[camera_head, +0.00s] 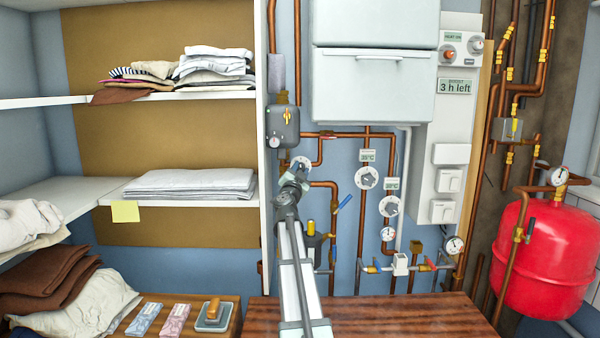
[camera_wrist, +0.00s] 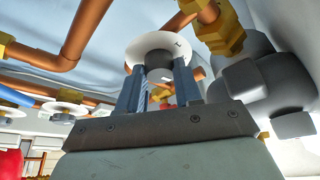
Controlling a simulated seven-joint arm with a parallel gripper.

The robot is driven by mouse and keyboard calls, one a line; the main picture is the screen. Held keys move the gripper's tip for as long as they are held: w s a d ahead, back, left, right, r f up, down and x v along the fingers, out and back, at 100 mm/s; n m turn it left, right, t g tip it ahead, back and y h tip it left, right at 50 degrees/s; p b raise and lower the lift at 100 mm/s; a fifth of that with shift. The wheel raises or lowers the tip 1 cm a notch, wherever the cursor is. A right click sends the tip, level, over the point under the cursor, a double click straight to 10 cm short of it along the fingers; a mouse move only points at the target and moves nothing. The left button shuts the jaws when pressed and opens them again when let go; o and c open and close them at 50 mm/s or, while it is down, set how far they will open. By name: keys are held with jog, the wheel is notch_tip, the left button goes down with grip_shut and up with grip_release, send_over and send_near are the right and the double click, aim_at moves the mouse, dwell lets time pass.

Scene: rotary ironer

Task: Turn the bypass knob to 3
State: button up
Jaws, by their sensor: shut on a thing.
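My gripper (camera_head: 297,172) is raised in front of the pipework on the blue wall, with my arm below it. In the wrist view its two blue-grey fingers (camera_wrist: 160,75) are shut on a small dark grey knob (camera_wrist: 160,59). The knob sits at the middle of a round white dial (camera_wrist: 165,43). A small dark mark shows near the dial's edge, too small to read. In the head view only part of this white dial (camera_head: 304,161) shows behind my gripper. The knob's setting and any name label are hidden.
Copper pipes with brass fittings run close around the dial. Two other white dials with tags, an upper one (camera_head: 367,177) and a lower one (camera_head: 389,206), are to the right. A grey pump-like body (camera_head: 282,128) is above left. A wooden bench top (camera_head: 400,315) lies below.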

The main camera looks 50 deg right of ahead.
jog(key=shift+m, duration=0.3)
jog(key=o, duration=1)
jog(key=v, duration=1.3)
jog(key=shift+s+a, duration=0.15)
jog(key=shift+a, duration=0.25)
